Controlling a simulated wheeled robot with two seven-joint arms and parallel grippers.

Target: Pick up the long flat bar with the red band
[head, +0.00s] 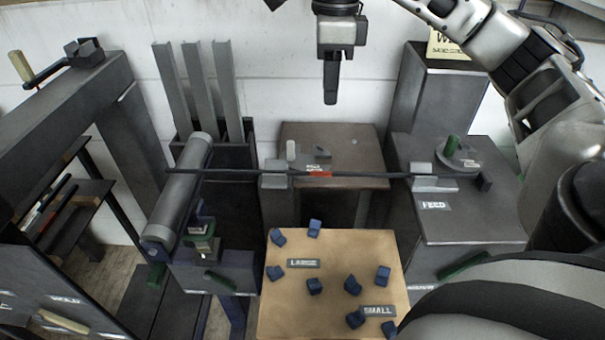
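The long flat bar with the red band (318,174) lies level across the middle of the head view. It is dark and thin, with a short red band near its middle. It spans from the grey roller (182,190) on the left, past a small block (275,180), to the holder (433,180) on the right-hand cabinet. My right gripper (330,98) points down in front of the white wall, above the bar in the picture and apart from it. One finger block shows, so its opening cannot be judged. It holds nothing visible. My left gripper is not in view.
A brown table (350,145) stands behind the bar. A wooden board (330,245) with several blue blocks and LARGE and SMALL labels lies in front. Upright grey channels (196,90) stand back left. The FEED cabinet (470,215) stands right. A dark frame (70,100) fills the left.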

